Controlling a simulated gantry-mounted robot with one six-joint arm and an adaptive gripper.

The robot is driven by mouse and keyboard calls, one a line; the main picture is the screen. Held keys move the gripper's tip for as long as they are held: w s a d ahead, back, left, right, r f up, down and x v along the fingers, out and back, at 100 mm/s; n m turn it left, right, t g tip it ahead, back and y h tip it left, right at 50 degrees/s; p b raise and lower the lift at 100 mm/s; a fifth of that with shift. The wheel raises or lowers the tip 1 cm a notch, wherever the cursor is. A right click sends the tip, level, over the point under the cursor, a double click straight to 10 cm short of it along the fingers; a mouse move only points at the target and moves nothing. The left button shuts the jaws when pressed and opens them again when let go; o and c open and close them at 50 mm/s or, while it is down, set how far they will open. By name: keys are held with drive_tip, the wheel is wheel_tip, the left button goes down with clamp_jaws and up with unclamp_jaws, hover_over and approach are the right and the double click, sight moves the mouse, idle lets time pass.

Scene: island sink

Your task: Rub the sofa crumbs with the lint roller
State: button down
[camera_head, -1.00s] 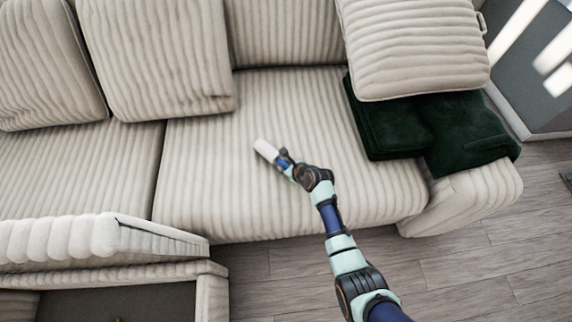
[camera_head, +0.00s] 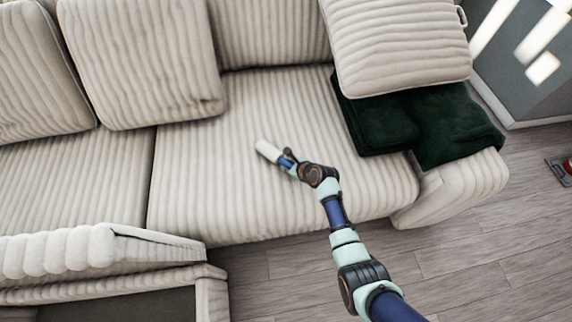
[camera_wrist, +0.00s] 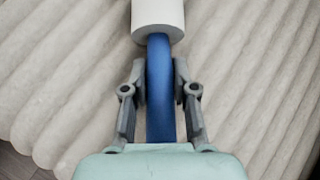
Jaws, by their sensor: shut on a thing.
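The lint roller has a white roll (camera_head: 268,150) and a blue handle; in the wrist view the roll (camera_wrist: 158,18) is at the top and the handle (camera_wrist: 160,90) runs down between the fingers. My gripper (camera_head: 286,160) is shut on the handle; its two grey fingers (camera_wrist: 160,82) clasp it from both sides. The roll is over the middle of the ribbed beige sofa seat (camera_head: 215,190). I cannot tell whether it touches the fabric. Crumbs are too small to make out in either view.
Beige cushions (camera_head: 140,60) lean along the sofa back. A dark green blanket (camera_head: 440,120) lies over the right end of the seat and the armrest, partly under a cushion (camera_head: 395,45). Wooden floor (camera_head: 480,240) lies in front. A red object (camera_head: 567,166) is at the right edge.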

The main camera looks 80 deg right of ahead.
drive_tip(key=shift+f, duration=0.1)
drive_tip(key=shift+w+a+p, duration=0.3)
drive_tip(key=shift+w, duration=0.35)
drive_tip(key=shift+w+a+p, duration=0.25)
drive_tip(key=shift+w+a, duration=0.1)
drive_tip(key=shift+w, duration=0.25)
drive_tip(key=shift+w+a+p, duration=0.3)
drive_tip(key=shift+w, duration=0.35)
wheel_tip(320, 180, up, 6)
drive_tip(key=p, duration=0.7)
drive_tip(key=shift+d, duration=0.1)
wheel_tip(320, 180, up, 3)
drive_tip(key=p, duration=0.3)
